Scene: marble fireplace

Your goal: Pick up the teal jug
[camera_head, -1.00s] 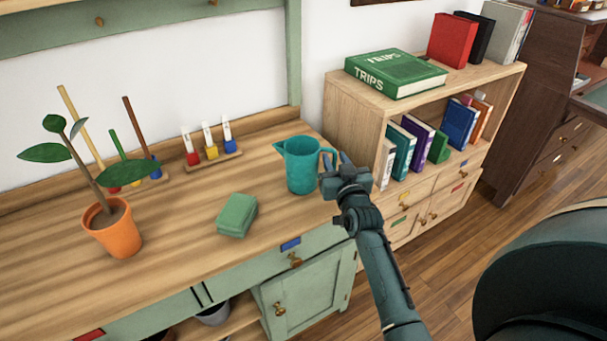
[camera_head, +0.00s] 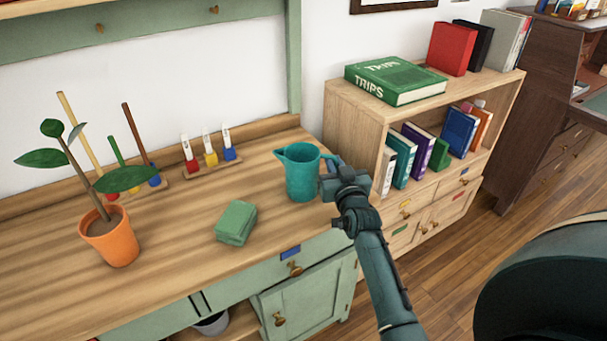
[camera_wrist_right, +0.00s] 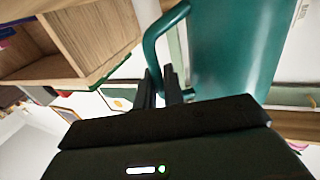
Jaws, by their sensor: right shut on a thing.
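The teal jug (camera_head: 302,174) stands upright at the right end of the wooden worktop (camera_head: 180,240), its spout to the left and its handle to the right. My right gripper (camera_head: 330,186) is at the handle side and shut on the handle. In the right wrist view the jug's body (camera_wrist_right: 235,50) fills the upper right, and the fingers (camera_wrist_right: 160,88) close around the lower part of its curved handle (camera_wrist_right: 152,45). Whether the jug's base touches the worktop is hard to tell. My left gripper is not in view.
A potted plant (camera_head: 110,240) stands at the left. A small rack of colored tubes (camera_head: 210,160) is behind. A wooden bookcase (camera_head: 355,120) with books stands close on the right.

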